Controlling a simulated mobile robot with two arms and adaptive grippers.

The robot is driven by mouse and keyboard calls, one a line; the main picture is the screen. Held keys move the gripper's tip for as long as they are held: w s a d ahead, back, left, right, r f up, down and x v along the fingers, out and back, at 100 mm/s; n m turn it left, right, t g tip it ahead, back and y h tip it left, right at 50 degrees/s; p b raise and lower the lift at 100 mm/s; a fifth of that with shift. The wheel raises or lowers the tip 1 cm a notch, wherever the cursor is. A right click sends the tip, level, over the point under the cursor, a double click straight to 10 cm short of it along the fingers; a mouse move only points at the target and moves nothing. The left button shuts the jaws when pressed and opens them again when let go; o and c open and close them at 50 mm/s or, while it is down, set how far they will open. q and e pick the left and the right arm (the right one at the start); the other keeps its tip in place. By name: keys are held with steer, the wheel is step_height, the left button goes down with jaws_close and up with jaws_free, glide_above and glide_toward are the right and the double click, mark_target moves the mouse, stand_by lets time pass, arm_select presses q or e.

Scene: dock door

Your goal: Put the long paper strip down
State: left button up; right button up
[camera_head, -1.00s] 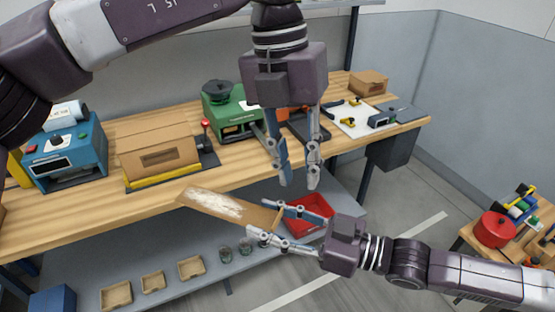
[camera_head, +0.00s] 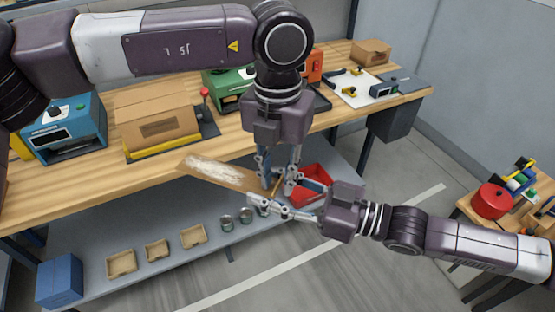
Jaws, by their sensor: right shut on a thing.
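The long paper strip (camera_head: 215,172) is brown with a whitish patch along its upper face. It slants down to the right, with its left end over the front edge of the wooden workbench (camera_head: 60,205). My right gripper (camera_head: 256,193) comes in from the right and is shut on the strip's right end. My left gripper (camera_head: 277,186) points down at that same end, close to the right gripper's fingers. Its fingers look apart, and whether they touch the strip is unclear. The fingers of both grippers partly hide the strip's right end.
A cardboard box (camera_head: 158,112) in a yellow holder, a blue machine (camera_head: 65,130) and a green machine (camera_head: 222,90) stand on the bench. A red bin (camera_head: 318,178) is behind the grippers. The lower shelf holds several wooden trays (camera_head: 121,264) and a blue box (camera_head: 60,281).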

arm_select(q)
steer(key=shift+f, duration=0.3)
steer(key=shift+c, duration=0.7)
jaws_close()
arm_select(e)
steer(key=o, duration=0.8)
steer(key=shift+o, duration=0.2)
